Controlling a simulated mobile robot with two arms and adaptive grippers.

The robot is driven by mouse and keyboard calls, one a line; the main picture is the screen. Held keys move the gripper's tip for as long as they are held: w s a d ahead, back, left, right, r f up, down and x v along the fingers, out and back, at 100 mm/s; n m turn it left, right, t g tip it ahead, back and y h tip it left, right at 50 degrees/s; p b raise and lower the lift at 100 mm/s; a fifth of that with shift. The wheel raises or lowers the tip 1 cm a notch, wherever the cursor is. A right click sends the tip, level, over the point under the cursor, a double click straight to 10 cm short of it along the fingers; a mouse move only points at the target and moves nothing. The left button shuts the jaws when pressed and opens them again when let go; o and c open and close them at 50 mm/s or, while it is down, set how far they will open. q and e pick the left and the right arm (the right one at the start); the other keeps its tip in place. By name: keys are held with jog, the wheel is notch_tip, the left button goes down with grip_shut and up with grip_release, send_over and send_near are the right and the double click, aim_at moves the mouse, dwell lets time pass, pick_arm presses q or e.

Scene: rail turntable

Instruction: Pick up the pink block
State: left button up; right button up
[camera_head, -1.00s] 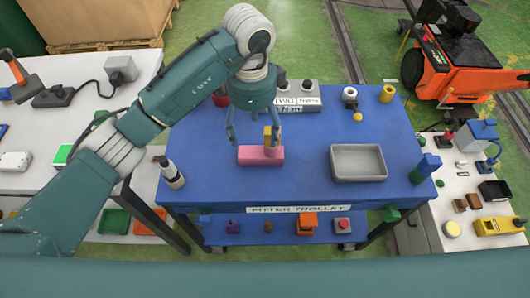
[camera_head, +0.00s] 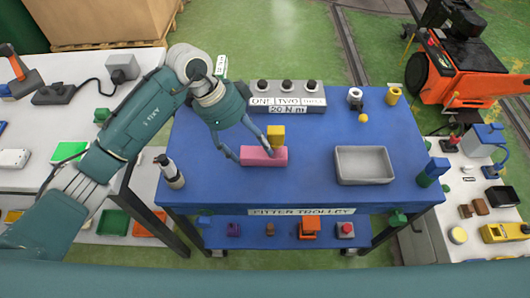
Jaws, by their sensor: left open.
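The pink block (camera_head: 264,157) lies flat on the blue top of the trolley (camera_head: 310,180), left of the middle. My left gripper (camera_head: 255,156) comes in from the upper left with its fingers spread. One fingertip is near the block's left end and the other is over its right part. I cannot tell whether either finger touches the block. A yellow block (camera_head: 276,136) stands right behind the pink one. My right gripper does not show.
A grey tray (camera_head: 363,178) stands to the right of the block. A labelled box (camera_head: 287,98) with dark knobs is at the back. The blue top in front of the block is clear.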

aim_at(259, 155)
pick_arm(q)
jog(key=p+x, duration=0.1)
jog(key=x, duration=0.3)
jog(key=shift+s+d+f, duration=0.15)
jog(key=shift+s, duration=0.05)
jog(key=shift+c, duration=0.5)
jog(key=c, duration=1.7)
